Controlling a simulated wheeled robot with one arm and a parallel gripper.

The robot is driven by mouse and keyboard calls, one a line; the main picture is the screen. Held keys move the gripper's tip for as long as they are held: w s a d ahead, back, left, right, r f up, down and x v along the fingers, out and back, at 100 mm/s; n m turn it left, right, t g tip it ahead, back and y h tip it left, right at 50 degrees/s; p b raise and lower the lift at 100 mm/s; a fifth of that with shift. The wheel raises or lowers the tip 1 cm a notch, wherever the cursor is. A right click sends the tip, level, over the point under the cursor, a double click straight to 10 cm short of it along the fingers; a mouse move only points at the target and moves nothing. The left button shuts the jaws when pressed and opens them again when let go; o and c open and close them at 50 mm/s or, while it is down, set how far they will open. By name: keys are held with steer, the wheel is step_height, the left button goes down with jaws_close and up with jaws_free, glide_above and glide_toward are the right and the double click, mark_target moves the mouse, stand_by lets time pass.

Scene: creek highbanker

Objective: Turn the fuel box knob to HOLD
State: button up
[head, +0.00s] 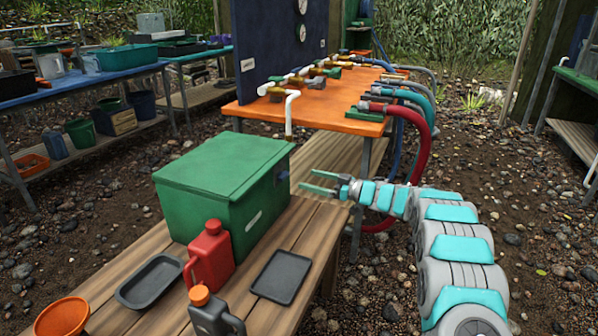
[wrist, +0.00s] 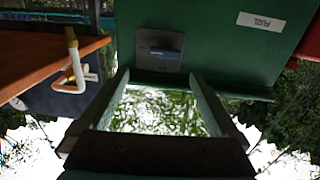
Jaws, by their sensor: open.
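The green fuel box (head: 215,188) stands closed on the wooden bench in the head view. Its knob (head: 282,178) is on the right-hand end face, near the far edge. In the wrist view, which looks upside down, the knob (wrist: 165,53) is a blue-grey bar on a square grey plate, lying nearly level across the picture. A white FUEL label (wrist: 262,22) is on the same face. No HOLD marking is readable. My gripper (head: 306,179) is open and empty, its fingers pointing at the knob from a short distance. The fingers also show in the wrist view (wrist: 158,76).
A red jug (head: 210,255), a grey jug (head: 215,316), a dark tray (head: 150,282) and a flat black tray (head: 281,277) sit on the bench (head: 265,311). An orange table (head: 325,107) with pipes and hoses stands behind. A red hose (head: 421,150) hangs close behind my arm.

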mark_target(286, 177)
steer(key=shift+g, duration=0.4)
steer(key=x, duration=0.5)
steer(key=p+x, duration=0.1)
steer(key=x, duration=0.2)
steer(key=shift+s+f, duration=0.25)
steer(key=shift+f, duration=0.1)
steer(key=c, duration=1.4)
